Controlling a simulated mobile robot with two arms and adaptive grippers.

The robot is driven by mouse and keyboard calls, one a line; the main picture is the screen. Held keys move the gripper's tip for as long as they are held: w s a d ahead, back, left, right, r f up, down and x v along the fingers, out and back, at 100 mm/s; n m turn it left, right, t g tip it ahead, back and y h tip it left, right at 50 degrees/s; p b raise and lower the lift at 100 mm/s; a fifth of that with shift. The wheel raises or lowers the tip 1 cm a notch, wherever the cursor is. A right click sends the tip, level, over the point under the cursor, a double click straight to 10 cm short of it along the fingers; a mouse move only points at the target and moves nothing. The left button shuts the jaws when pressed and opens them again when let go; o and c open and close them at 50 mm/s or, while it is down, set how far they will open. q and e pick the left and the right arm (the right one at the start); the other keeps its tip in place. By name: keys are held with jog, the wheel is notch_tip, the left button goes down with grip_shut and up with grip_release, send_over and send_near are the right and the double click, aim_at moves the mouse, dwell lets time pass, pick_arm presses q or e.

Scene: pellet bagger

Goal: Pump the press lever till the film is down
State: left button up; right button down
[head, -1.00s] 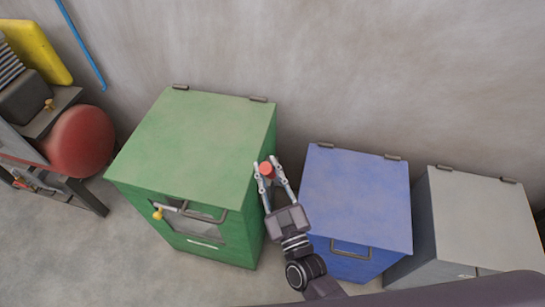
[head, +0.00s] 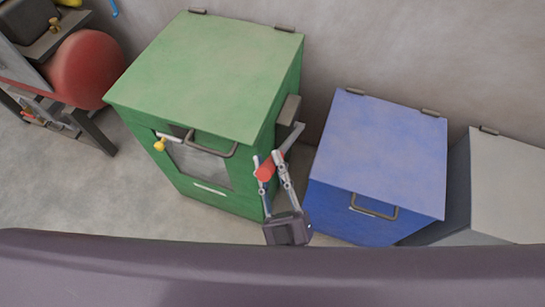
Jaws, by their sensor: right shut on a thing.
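The press lever is a grey arm (head: 294,135) with a red grip (head: 265,172) at its end. It comes from a dark bracket (head: 288,110) on the right side of the green bin (head: 210,75) and slopes down toward me. My right gripper (head: 268,164) is shut on the red grip, one finger on each side. The green bin has a window (head: 200,164) in its front, with pale grey material behind it; I cannot tell how far down the film is. My left gripper is out of view.
A blue bin (head: 376,150) stands close to the right of the lever, and a grey bin (head: 510,185) beyond it. A yellow knob (head: 159,146) sticks out of the green bin's front. A red tank (head: 85,70) and a bench stand at the left. Floor is clear at front left.

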jog(key=shift+s+f, duration=0.15)
jog(key=shift+f, duration=0.05)
dwell(0.3)
jog(key=c, duration=1.7)
grip_release()
jog(key=shift+o, duration=0.2)
jog(key=v, duration=1.2)
